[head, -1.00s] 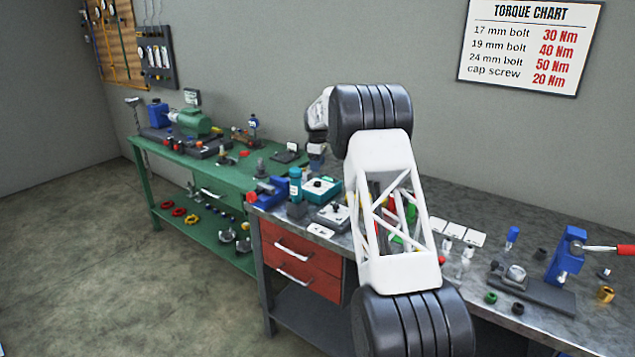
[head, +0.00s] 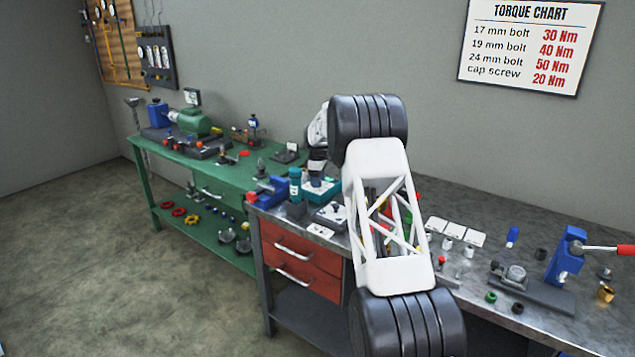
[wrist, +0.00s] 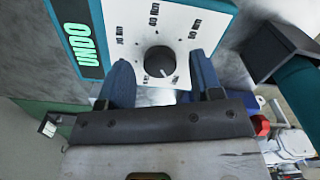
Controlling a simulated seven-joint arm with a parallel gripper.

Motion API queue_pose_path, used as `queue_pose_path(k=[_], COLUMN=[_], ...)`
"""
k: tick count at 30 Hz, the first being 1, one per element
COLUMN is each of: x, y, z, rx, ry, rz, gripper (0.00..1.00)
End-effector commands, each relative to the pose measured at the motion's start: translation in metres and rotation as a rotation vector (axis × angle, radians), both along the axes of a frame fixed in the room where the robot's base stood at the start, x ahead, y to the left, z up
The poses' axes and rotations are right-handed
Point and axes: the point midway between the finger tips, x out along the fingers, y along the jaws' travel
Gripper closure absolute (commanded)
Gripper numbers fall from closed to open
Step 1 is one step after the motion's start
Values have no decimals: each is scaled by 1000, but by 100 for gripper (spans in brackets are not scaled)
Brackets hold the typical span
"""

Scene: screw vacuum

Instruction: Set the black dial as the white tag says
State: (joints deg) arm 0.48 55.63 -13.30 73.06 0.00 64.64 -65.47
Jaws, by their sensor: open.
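The black dial (wrist: 159,60) sits on the white face of a teal box (wrist: 222,40) in the wrist view, with Nm marks around it. A light pointer line shows on the dial's lower edge; its exact setting is hard to read. In the head view the teal box (head: 334,186) stands on the grey bench, partly under my gripper. My gripper (wrist: 160,64) is open, with one blue finger on each side of the dial in the picture. I cannot tell whether the fingers touch it.
A green "UNDO" label (wrist: 90,46) is beside the dial face. A torque chart (head: 530,45) hangs on the wall. My arm hides part of the bench.

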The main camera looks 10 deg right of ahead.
Motion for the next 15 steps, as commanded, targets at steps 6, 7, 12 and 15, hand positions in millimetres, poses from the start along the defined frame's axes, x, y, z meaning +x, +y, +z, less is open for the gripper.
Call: queue_pose_path(k=[6, 7, 12, 15], x=[0, 0, 0, 0], y=[0, 0, 0, 0], z=[-8, -8, -8, -8], rx=[0, 0, 0, 0], ry=[-1, -1, -1, -1], rz=[0, 0, 0, 0], gripper=[41, 41, 41, 48])
